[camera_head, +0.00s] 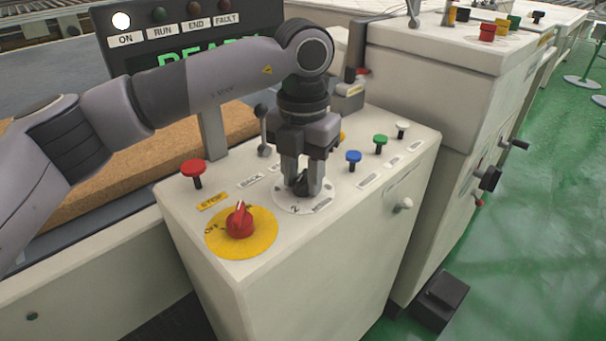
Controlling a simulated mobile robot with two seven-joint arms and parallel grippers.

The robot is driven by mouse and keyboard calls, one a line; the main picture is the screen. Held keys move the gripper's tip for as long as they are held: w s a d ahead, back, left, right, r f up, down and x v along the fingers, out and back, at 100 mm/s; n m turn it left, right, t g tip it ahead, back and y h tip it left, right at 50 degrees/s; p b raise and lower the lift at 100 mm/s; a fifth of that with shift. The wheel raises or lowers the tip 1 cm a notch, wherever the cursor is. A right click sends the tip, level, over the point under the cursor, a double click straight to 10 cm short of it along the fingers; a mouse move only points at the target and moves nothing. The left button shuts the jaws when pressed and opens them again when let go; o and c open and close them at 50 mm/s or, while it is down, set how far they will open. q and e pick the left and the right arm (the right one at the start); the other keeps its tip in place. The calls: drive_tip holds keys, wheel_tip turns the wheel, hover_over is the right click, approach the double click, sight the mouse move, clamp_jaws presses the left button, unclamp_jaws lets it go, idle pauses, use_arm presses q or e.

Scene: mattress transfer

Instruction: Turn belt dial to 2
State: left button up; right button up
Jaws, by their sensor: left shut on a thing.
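The belt dial is a black knob (301,185) on a round white plate (284,204) on top of the cream control console (335,262). A "2" shows on the plate's front edge, left of the knob. My left gripper (302,178) points straight down over the plate, its two fingers shut on the black knob. The fingers and gripper body hide much of the knob and the back of the plate, so I cannot tell which mark it points to. My right gripper does not show.
A red knob (240,220) on a yellow OFF plate sits front left. A red stop button (193,170) stands behind it. Blue (353,158), green (380,142) and white (402,128) buttons line the right. A dark display (190,38) stands behind my left arm.

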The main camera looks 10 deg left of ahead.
sight(303, 174)
use_arm(q)
drive_tip(key=shift+n, duration=0.7)
drive_tip(key=o, duration=1)
drive_tip(key=shift+o, duration=0.2)
drive_tip(key=shift+r, duration=3.65)
